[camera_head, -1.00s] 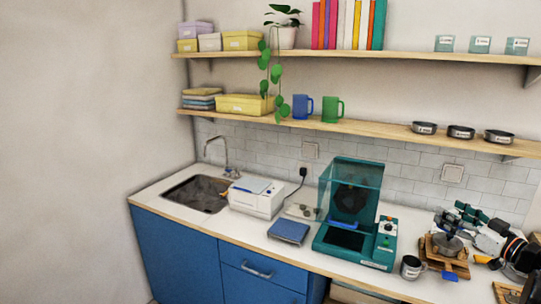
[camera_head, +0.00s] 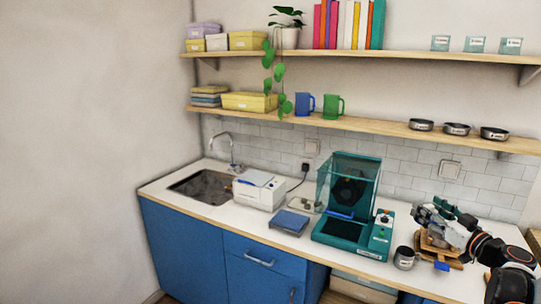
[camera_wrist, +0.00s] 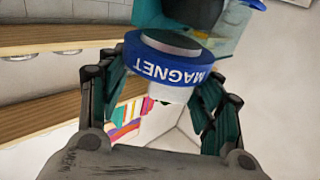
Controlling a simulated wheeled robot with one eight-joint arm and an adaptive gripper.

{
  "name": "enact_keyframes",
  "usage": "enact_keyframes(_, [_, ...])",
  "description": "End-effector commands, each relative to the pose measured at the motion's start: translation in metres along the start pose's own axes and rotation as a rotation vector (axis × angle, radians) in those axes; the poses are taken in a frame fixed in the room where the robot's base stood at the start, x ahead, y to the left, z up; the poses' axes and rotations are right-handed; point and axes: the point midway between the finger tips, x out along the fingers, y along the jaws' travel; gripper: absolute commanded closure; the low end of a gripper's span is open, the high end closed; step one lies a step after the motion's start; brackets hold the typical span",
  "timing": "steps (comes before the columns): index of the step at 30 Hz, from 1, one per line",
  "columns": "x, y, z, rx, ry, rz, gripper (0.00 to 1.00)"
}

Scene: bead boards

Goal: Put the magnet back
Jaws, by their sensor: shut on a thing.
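The magnet (camera_wrist: 150,62) is a round piece with a blue band lettered MAGNET, upside down in the wrist view, and a grey top. My gripper (camera_wrist: 165,88) is shut on it, one dark-and-teal finger at each side. In the head view my gripper (camera_head: 424,213) is above the counter, over a wooden stand (camera_head: 440,250). I cannot make out the magnet there. Left of it stands a teal machine (camera_head: 345,240) with a clear hood. In the wrist view a teal, clear-walled shape (camera_wrist: 228,40) shows behind the magnet.
A grey mug (camera_head: 404,258) stands between machine and wooden stand. A blue-topped flat box (camera_head: 289,223), a white device (camera_head: 260,191) and a sink (camera_head: 203,188) are further left. Above are two shelves; the lower one (camera_head: 370,124) holds mugs and small dishes.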

Motion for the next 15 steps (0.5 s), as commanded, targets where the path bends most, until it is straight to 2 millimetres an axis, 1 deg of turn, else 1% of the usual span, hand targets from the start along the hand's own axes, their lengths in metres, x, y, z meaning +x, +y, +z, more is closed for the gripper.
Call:
enact_keyframes(1, [0.010, -0.011, 0.002, 0.000, 0.002, 0.001, 0.75])
enact_keyframes(5, [0.040, -0.042, 0.006, -0.003, 0.007, 0.023, 0.75])
enact_keyframes(9, [0.073, -0.083, 0.012, -0.003, 0.012, 0.056, 0.75])
enact_keyframes(14, [0.101, -0.133, 0.020, -0.001, 0.012, 0.095, 0.75])
enact_keyframes(15, [0.107, -0.146, 0.022, -0.001, 0.012, 0.103, 0.75])
